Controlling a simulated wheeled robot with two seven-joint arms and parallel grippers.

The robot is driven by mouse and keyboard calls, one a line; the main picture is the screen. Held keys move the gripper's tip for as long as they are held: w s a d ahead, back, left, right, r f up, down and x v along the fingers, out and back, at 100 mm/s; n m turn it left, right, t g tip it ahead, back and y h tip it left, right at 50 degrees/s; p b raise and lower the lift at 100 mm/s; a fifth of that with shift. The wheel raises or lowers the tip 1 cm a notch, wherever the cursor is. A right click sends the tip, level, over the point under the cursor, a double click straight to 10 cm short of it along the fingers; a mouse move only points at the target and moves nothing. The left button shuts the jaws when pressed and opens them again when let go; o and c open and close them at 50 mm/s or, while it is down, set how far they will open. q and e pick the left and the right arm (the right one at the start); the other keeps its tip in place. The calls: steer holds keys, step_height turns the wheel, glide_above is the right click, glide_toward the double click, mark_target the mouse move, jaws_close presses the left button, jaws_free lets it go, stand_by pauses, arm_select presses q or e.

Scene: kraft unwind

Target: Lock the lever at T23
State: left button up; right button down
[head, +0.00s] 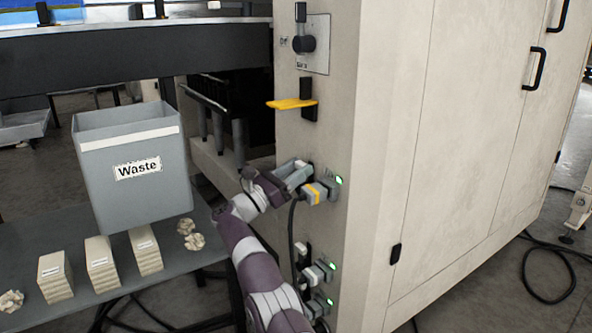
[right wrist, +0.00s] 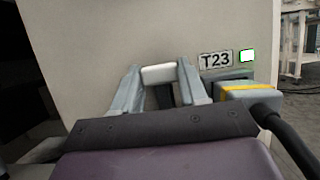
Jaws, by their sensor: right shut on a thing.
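The T23 label (right wrist: 215,60) is on the cream cabinet wall in the right wrist view, beside a lit green light (right wrist: 247,56). Just right of my gripper, a grey plug with a yellow band (right wrist: 245,93) sits at this socket; it also shows in the head view (head: 317,192). My right gripper (head: 297,174) is at the socket, shut on the pale lever (right wrist: 158,74), which shows between its fingertips in the right wrist view. The lever's lower part is hidden by my gripper. My left gripper is not in view.
A yellow handle (head: 291,104) juts out above my right gripper, under a black knob (head: 304,44). Lower plugs (head: 317,274) with green lights and a black cable are below.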

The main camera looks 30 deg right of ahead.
steer(key=shift+f, duration=0.1)
steer(key=c, duration=0.6)
jaws_free()
steer(key=shift+s, duration=0.1)
steer(key=shift+a, duration=0.1)
steer(key=p+v, duration=0.3)
steer(key=v, duration=0.9)
steer(key=shift+a, duration=0.25)
